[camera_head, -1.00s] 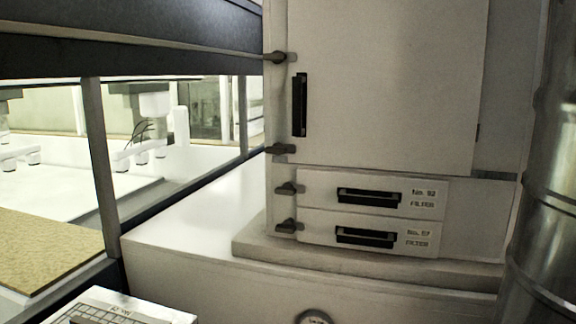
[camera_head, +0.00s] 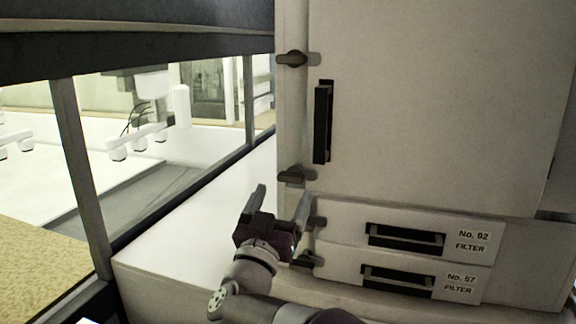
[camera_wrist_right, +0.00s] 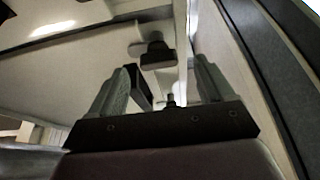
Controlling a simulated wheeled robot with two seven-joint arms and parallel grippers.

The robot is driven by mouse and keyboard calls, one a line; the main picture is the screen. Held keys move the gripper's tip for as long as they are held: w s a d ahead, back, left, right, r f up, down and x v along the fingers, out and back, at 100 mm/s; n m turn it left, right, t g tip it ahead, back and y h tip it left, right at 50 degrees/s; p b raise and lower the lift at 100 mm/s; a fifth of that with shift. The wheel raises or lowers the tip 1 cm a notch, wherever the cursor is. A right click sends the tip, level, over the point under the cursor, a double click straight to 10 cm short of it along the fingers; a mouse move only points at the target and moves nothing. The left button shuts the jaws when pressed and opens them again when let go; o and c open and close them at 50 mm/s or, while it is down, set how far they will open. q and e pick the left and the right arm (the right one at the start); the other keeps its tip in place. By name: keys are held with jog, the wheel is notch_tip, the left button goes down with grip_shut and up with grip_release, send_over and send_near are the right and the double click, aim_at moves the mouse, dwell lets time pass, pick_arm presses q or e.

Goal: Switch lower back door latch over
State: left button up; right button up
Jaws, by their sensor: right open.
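The back door (camera_head: 430,100) is a large pale panel with a black upright handle (camera_head: 322,122), and it looks shut. Its lower latch (camera_head: 296,176) is a dark knob lying roughly level at the door's left edge, below the handle. The same latch shows in the wrist view (camera_wrist_right: 155,52), beyond and above my fingertips in the picture. My right gripper (camera_head: 279,197) is open and empty, just below the lower latch, fingers pointing up; no contact is visible. My left gripper is not in view.
The upper latch (camera_head: 292,59) sits level higher on the same edge. Two filter drawers (camera_head: 340,217) with latches lie below the door, close to my right gripper. A dark-framed glazed tunnel (camera_head: 82,165) stands left, with a clear white surface (camera_head: 200,215) between.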

aim_at(289, 181)
jog(key=p+x, duration=0.1)
jog(key=x, duration=0.2)
jog(key=shift+w+d+r, duration=0.15)
jog(key=shift+w+r, duration=0.1)
jog(key=shift+d+r+p, duration=0.15)
jog(key=shift+p, duration=0.25)
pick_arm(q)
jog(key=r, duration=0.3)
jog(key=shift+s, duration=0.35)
